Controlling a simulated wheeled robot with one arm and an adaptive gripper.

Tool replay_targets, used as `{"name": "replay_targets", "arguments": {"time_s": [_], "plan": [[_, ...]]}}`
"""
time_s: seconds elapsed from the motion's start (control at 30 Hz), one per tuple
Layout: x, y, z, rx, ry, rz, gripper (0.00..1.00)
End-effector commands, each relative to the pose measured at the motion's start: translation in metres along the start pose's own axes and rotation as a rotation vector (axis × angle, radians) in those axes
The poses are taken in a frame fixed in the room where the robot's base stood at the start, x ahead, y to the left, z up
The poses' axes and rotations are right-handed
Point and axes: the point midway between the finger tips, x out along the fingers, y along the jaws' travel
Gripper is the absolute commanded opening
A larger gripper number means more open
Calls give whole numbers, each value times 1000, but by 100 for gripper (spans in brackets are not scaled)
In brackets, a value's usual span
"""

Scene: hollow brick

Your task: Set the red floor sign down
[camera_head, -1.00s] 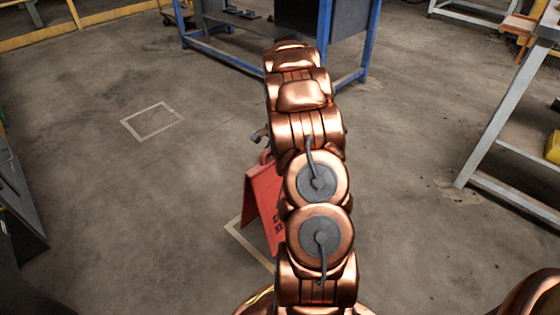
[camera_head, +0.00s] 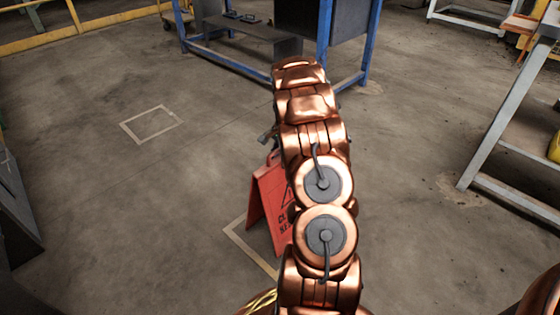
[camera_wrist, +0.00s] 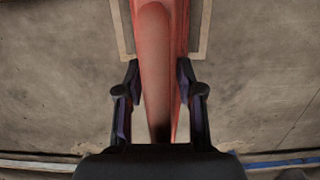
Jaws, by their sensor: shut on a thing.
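The red floor sign (camera_head: 270,207) stands as a folded A-shape in the head view, with dark lettering on its face. My arm hides its right side. In the wrist view the sign (camera_wrist: 158,45) runs up the middle as a red ridge. My gripper (camera_wrist: 159,80) has one dark finger on each side of the sign's top and is shut on it. In the head view the gripper is mostly hidden behind my arm. The sign's lower edge lies over or close to a pale outlined square (camera_head: 246,246); I cannot tell whether it touches the floor.
Another pale outlined square (camera_head: 152,123) on the floor at the left is empty. A blue-framed workbench (camera_head: 255,68) stands behind. A grey metal frame (camera_head: 500,120) stands at the right and a dark cabinet (camera_head: 18,205) at the left. The floor between is clear.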

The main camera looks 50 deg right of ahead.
Motion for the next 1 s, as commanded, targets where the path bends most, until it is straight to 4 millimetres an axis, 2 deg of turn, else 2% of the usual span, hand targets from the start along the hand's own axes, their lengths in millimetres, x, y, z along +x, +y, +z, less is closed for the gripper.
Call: {"name": "replay_targets", "arguments": {"time_s": [0.1,0.13,0.33,0.73,0.87,1.0], "plan": [[0,-1,-1,0,3,-3,0],[0,-1,-1,0,3,-2,40],[0,-1,-1,-1,2,-2,61],[-5,-1,0,-1,3,-3,63],[-21,-2,0,-1,4,-6,63],[-48,-2,0,-1,5,-5,63]]}}
